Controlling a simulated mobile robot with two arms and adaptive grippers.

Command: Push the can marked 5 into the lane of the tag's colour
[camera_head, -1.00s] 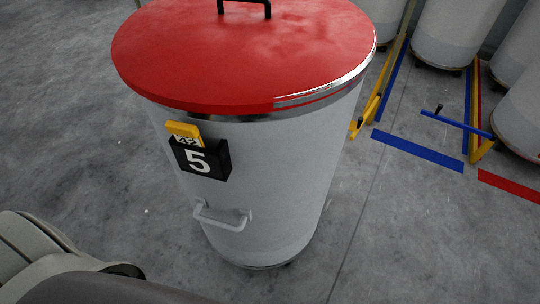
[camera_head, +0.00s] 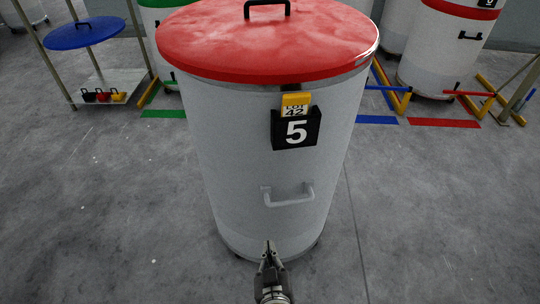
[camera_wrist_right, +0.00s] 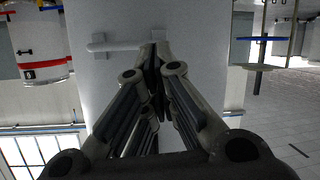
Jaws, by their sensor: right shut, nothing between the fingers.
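The can marked 5 (camera_head: 235,150) stands upright on the floor in the middle of the head view, a pale grey drum with a red lid (camera_head: 265,40). Its black number holder (camera_head: 297,130) carries a yellow tag (camera_head: 295,100) reading 42. A grey handle (camera_head: 288,196) is below it. My right gripper (camera_head: 269,246) is shut and empty, in front of the can's lower side; I cannot tell whether it touches. In the right wrist view its fingertips (camera_wrist_right: 155,48) point at the can's wall (camera_wrist_right: 200,50), beside the handle (camera_wrist_right: 112,47). My left gripper is out of view.
Behind the can are floor strips: green (camera_head: 164,114), blue (camera_head: 377,119) and red (camera_head: 444,123), with yellow rails (camera_head: 395,98) between lanes. Other cans (camera_head: 440,55) stand at the back right. A trolley with a blue lid (camera_head: 84,33) is at left. Floor in front is clear.

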